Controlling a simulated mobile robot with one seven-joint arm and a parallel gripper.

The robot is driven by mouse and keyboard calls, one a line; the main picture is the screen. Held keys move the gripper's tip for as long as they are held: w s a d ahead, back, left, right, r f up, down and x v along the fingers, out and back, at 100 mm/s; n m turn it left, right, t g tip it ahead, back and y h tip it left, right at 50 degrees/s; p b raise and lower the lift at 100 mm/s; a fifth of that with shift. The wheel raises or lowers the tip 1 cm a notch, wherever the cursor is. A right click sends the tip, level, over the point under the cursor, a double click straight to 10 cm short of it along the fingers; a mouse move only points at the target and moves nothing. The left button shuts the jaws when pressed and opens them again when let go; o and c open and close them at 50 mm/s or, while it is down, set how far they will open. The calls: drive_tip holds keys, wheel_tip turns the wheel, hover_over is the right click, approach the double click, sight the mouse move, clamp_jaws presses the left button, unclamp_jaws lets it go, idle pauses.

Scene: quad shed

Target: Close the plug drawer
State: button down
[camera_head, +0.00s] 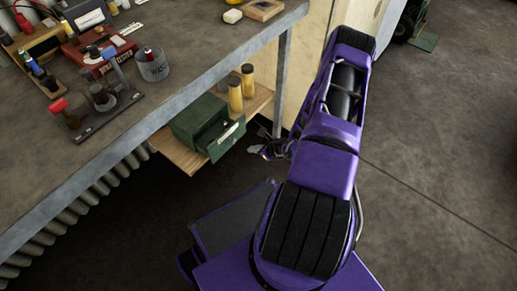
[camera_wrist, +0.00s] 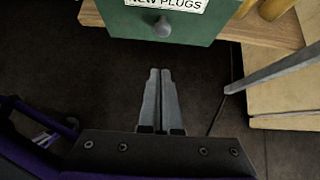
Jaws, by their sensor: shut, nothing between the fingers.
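The plug drawer (camera_head: 226,139) is the green front of a small green cabinet (camera_head: 197,118) on a wooden shelf under the workbench. It stands partly out of the cabinet. In the wrist view the drawer front (camera_wrist: 195,27) fills the top, with a round knob and a label ending in "NEW PLUGS". My gripper (camera_wrist: 158,72) is shut and empty, its fingers pointing at the drawer front from just below the knob in the picture. A gap of dark floor shows between fingertips and drawer. In the head view my gripper (camera_head: 264,150) is small, right of the drawer.
The wooden shelf (camera_head: 172,150) also holds yellow cylinders (camera_head: 235,94) beside the cabinet. A grey bench leg (camera_head: 281,85) stands right of the shelf, near my arm. The workbench (camera_head: 190,55) above carries tools and a grey cup (camera_head: 152,66). Open floor lies at right.

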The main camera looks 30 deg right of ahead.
drive_tip(key=w+a+f+b, duration=0.1)
drive_tip(key=w+a+f, duration=0.1)
drive_tip(key=w, duration=0.4)
drive_tip(key=shift+w+a+f, duration=0.2)
drive_tip(key=shift+w, duration=0.1)
